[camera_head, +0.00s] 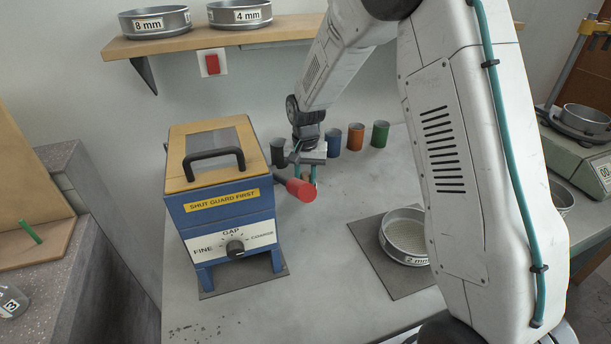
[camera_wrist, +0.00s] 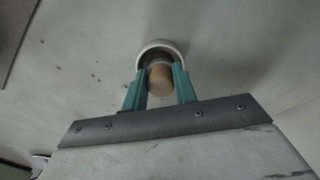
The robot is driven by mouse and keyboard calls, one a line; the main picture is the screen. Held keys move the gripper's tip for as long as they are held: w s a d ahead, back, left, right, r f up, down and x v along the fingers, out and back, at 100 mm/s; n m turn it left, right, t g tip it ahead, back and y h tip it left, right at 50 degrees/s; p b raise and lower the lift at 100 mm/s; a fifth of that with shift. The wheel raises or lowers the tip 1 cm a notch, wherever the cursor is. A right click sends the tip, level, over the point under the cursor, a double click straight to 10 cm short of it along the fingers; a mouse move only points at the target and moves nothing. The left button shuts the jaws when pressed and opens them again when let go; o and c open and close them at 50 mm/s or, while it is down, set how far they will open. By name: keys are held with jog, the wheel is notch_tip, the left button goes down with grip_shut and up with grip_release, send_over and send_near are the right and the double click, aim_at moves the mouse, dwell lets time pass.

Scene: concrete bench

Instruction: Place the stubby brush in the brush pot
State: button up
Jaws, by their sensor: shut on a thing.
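The stubby brush (camera_wrist: 160,78) shows in the wrist view as a short tan handle end between the two teal fingers. My gripper (camera_wrist: 163,72) is shut on it. A pale round rim, which looks like the brush pot (camera_wrist: 161,43), lies just beyond the brush and lines up with it. I cannot tell whether the brush's far end is inside the rim or above it. In the head view my gripper (camera_head: 307,172) is right of the blue machine, behind its red handle. I cannot make out the brush or pot there.
The blue machine (camera_head: 221,200) has a red-ended handle (camera_head: 301,190) jutting close to my gripper. Several coloured cups, including an orange one (camera_head: 355,137), stand behind. A sieve (camera_head: 404,236) sits on a dark mat at right.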

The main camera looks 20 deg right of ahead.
aim_at(306, 175)
jog(key=shift+f, duration=0.15)
jog(key=o, duration=1)
jog(key=shift+c, duration=0.2)
notch_tip(306, 175, up, 12)
jog(key=shift+r, duration=0.25)
jog(key=s+d+r+n, duration=0.1)
jog(key=s+r, duration=0.5)
jog(key=s, duration=0.3)
jog(key=s+d+r+n, duration=0.1)
jog(key=s+r, duration=0.5)
jog(key=s, duration=0.3)
jog(key=s+d+n+t, duration=0.1)
jog(key=s+n, duration=0.2)
jog(key=s, duration=1.6)
jog(key=shift+s+f, duration=0.4)
jog(key=shift+f, duration=0.05)
